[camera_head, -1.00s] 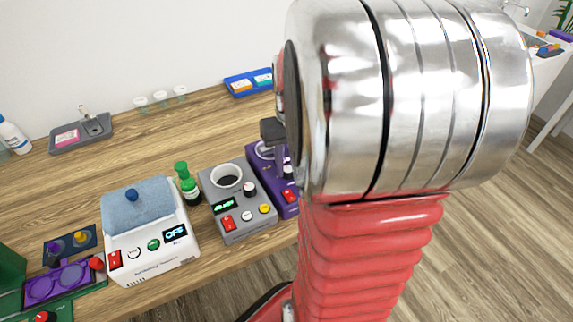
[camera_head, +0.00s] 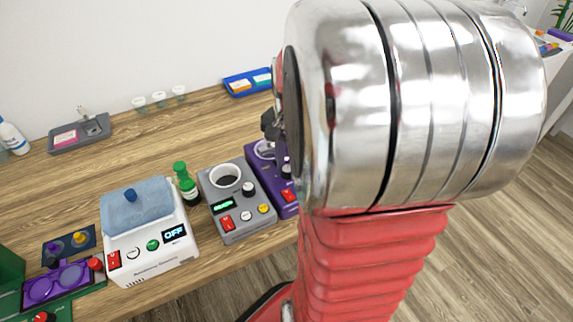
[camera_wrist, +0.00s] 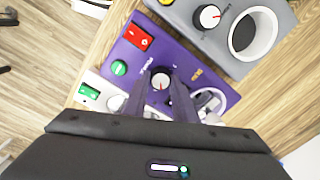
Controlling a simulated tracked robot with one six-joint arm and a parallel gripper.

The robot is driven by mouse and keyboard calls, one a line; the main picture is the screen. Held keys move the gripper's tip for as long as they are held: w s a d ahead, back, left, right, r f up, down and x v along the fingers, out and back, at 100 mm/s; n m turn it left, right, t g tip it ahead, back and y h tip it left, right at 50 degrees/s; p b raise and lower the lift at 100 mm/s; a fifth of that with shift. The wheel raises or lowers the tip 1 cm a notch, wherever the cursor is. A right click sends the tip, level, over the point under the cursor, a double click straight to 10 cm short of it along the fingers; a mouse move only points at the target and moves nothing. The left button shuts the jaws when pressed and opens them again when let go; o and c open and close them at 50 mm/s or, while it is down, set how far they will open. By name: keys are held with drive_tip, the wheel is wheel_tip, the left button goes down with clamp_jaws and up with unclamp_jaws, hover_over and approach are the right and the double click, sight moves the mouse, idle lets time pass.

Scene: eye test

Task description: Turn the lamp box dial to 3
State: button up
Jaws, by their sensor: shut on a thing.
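The purple box (camera_wrist: 190,62) has a dial (camera_wrist: 160,80) with a white top, a red mark and a dark rim. The numbers around it are too small to read. My gripper (camera_wrist: 161,76) is shut on this dial, with one dark finger on each side of it in the wrist view. In the head view the purple box (camera_head: 256,175) shows only in part, as my arm hides its right side. I cannot read a label that names it as the lamp box.
A grey box (camera_head: 240,222) with a round white-rimmed opening and its own dial stands close beside the purple box. A white box with a green switch (camera_wrist: 88,92) lies on its other side.

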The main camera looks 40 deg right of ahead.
drive_tip(key=m, duration=0.3)
drive_tip(key=shift+w+a+m, duration=0.1)
drive_tip(key=shift+a+m, duration=0.05)
drive_tip(key=shift+m, duration=0.15)
idle(0.4)
drive_tip(key=o, duration=1)
drive_tip(key=shift+o, duration=0.2)
drive_tip(key=shift+r, duration=0.1)
wheel_tip(320, 180, up, 14)
drive_tip(key=shift+s+f, duration=0.2)
drive_tip(key=shift+s, duration=0.05)
